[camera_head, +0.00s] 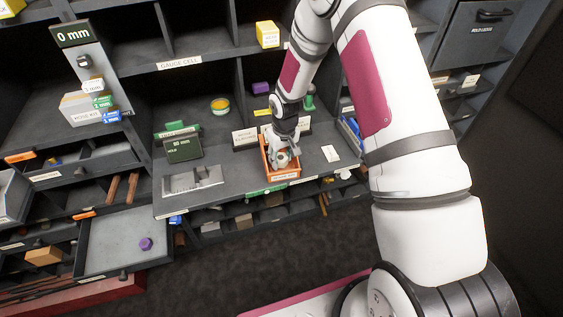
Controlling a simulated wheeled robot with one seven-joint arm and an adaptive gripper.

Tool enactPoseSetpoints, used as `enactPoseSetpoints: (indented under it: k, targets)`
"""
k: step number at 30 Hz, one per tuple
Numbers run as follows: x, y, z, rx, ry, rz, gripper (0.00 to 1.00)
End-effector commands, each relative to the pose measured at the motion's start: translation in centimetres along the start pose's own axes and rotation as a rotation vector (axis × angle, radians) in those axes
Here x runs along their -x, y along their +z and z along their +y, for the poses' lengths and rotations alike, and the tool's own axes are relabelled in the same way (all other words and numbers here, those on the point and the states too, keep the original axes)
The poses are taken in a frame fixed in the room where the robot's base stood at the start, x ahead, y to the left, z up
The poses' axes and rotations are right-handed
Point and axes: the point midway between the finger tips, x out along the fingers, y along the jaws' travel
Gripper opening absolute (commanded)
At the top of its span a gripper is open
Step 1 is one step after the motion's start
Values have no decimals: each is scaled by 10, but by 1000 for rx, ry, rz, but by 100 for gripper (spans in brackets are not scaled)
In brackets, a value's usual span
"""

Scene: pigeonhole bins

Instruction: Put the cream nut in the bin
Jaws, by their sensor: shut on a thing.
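My gripper (283,153) points down over the orange bin (284,176), which stands at the front of the grey shelf in the middle of the head view. The gripper is shut on a small cream nut (282,160), inside or just above the bin's opening. The fingers cover part of the nut, and I cannot tell whether it touches the bin's floor. The bin carries a pale label on its front.
A dark display box (183,147) and a grey tray (193,180) stand to the left on the shelf. Label holders (245,136) stand behind the bin. An open drawer (120,241) at lower left holds a purple nut (146,243). Blue upright pieces (352,132) stand to the right.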

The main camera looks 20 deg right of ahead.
Motion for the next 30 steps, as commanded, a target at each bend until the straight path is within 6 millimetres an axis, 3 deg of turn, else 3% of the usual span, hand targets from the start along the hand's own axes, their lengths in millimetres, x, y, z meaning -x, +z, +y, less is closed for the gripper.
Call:
enactPoseSetpoints:
  k: [6, 17, 18, 19, 30]
  targets:
    - [-22, 3, 0, 0, 0, 0, 1]
    - [-25, 3, 0, 0, 0, -1, 1]
    - [-25, 3, 0, 0, 0, -1, 41]
    - [-25, 3, 0, 0, 0, -1, 45]
    - [-20, 3, 0, 0, 0, 0, 45]
